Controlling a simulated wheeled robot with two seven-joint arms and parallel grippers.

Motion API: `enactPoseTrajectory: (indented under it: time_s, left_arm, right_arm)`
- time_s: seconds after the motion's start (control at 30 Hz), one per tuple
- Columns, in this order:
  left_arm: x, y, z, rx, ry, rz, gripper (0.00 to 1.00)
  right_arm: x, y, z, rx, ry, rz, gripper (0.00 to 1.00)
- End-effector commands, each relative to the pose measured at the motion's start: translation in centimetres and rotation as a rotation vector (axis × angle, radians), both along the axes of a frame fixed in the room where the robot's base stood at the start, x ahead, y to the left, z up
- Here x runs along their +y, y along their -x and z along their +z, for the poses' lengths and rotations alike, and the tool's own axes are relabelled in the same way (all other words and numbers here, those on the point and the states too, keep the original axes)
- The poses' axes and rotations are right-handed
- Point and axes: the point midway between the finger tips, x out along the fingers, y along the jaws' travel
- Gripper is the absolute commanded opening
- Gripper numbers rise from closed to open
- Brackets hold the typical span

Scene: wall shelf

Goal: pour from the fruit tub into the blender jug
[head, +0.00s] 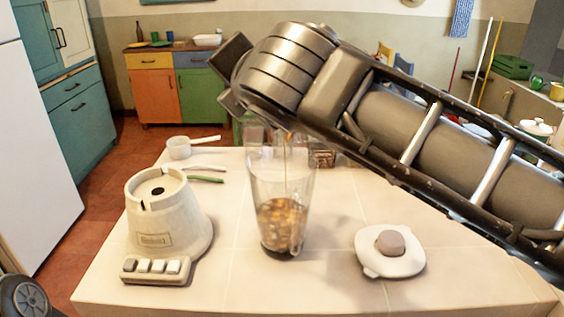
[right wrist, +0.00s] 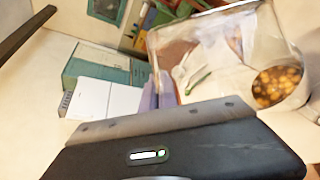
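The clear blender jug (head: 268,190) stands upright on the table, with brown fruit pieces in its lower part. It also shows in the right wrist view (right wrist: 215,45), tilted in the picture, with round tan pieces at its bottom. My right gripper (head: 233,82) is above and slightly left of the jug, coming in from the right. A thin brown-orange stream falls from beneath it into the jug, so it appears to hold the fruit tub. The tub itself is hidden behind my gripper and arm, and the grip is not clearly visible. My left gripper is not in view.
The blender base (head: 160,215) with its buttons stands left of the jug. The jug lid (head: 390,252) lies at the right. A white measuring cup (head: 179,148) and a green-handled utensil (head: 206,179) lie behind the base. The front middle of the table is clear.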

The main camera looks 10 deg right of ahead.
Motion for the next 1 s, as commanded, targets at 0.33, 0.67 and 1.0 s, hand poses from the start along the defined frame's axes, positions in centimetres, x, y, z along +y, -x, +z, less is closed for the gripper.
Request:
enactPoseTrajectory:
  time_s: [0.33, 0.67, 1.0]
  left_arm:
    - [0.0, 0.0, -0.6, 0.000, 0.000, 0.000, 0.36]
    - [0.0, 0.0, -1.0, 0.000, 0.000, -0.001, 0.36]
    - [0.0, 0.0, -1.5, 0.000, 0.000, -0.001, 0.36]
  right_arm:
    - [0.2, 0.2, -0.2, -0.019, 0.019, 0.000, 0.00]
    - [0.5, 0.4, -0.4, -0.035, 0.038, 0.001, 0.00]
    - [0.7, 0.6, -0.5, -0.051, 0.055, 0.000, 0.00]
